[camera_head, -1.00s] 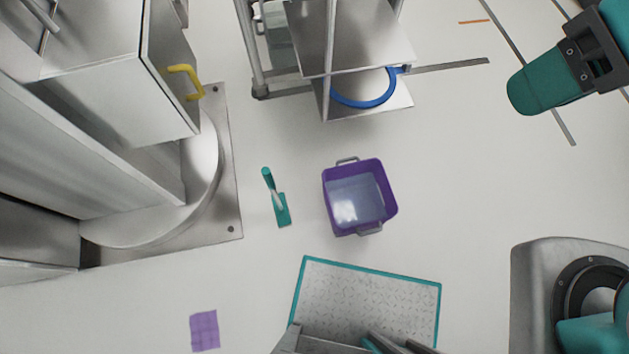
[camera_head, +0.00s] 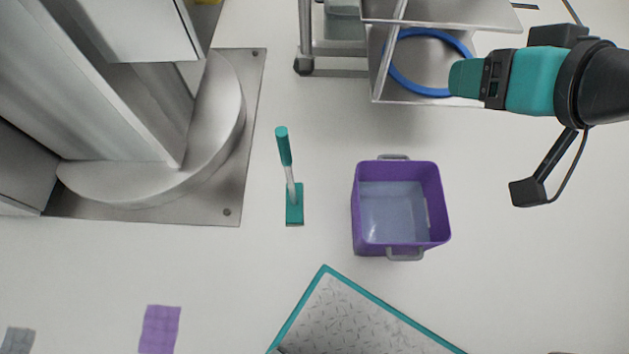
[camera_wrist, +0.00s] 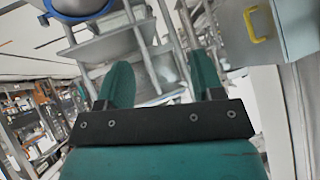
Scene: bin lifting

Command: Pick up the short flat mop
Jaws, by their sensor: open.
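The mop cannot be made out in the wrist view.
A purple bin (camera_head: 445,215) with grey handles is on the floor. A metal cart (camera_head: 420,98) bearing a blue ring is at the top. A metal machine base (camera_head: 225,180) is at left. A purple cloth (camera_head: 160,329) lies lower left. Floor around the mop is clear.

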